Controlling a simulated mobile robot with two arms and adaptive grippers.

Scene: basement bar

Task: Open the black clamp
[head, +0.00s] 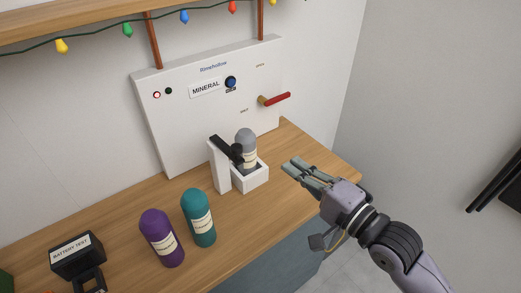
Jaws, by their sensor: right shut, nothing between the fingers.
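The black clamp (221,146) is a dark bar on top of a white upright stand (218,170). It slopes down to the right across the front of a grey bottle (245,142). The bottle stands upright in a small white open-topped holder (254,182) beside the stand. My right gripper (288,167) is to the right of the holder, near the counter's right edge. Its fingers are shut and empty, pointing left toward the holder and apart from it. My left gripper is out of view.
A purple bottle (161,238) and a teal bottle (199,218) stand in front on the wooden counter (230,237). A black battery test box (76,256) is at the lower left. A white panel (176,134) with a red-handled lever (275,99) stands behind.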

